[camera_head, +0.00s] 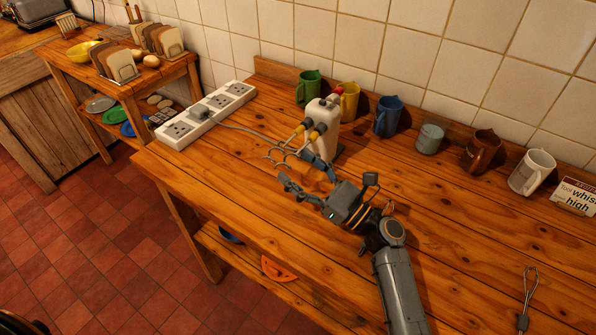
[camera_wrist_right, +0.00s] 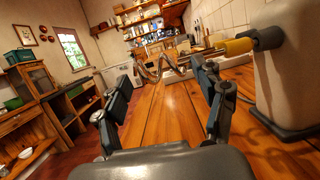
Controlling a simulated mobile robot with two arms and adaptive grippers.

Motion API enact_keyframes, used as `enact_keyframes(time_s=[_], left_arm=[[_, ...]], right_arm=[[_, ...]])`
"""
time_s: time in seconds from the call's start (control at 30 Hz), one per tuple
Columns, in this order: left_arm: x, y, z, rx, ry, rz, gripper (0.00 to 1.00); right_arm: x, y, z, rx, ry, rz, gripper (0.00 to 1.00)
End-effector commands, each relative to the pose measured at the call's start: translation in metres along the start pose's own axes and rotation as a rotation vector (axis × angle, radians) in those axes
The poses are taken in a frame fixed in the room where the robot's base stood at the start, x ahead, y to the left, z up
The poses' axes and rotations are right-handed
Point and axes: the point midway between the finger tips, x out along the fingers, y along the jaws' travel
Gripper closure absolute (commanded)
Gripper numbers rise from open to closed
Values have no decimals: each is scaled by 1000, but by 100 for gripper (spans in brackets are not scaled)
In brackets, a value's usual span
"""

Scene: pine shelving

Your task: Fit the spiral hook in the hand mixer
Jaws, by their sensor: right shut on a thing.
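The white hand mixer (camera_head: 323,141) stands upright on the wooden bench, a red button at its top. It fills the right side of the wrist view (camera_wrist_right: 286,75). My right gripper (camera_head: 306,177) is shut on the spiral hook; the exact contact is hard to see. My left gripper is out of view.
A whisk (camera_head: 526,295) lies at the bench's right front, near a printed sign (camera_head: 575,196). Several mugs, including a blue one (camera_head: 388,117), line the back wall. A power strip (camera_head: 206,113) with a plugged cord lies left of the mixer.

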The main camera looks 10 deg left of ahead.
Motion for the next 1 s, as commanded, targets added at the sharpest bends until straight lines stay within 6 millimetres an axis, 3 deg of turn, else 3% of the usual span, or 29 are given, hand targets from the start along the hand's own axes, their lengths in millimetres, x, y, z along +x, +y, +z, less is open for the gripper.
enact_keyframes(time_s=[0.03,0.07,0.17,0.2,0.63,1.0], left_arm=[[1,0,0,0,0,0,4],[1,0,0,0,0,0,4],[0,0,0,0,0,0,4],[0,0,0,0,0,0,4],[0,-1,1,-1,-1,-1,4],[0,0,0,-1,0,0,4]], right_arm=[[0,-2,0,-1,0,0,54],[0,-2,0,0,0,0,26],[0,-1,0,0,0,0,6],[0,-1,0,0,0,0,4],[2,-1,6,-4,0,2,4],[21,0,70,-6,0,3,4]])
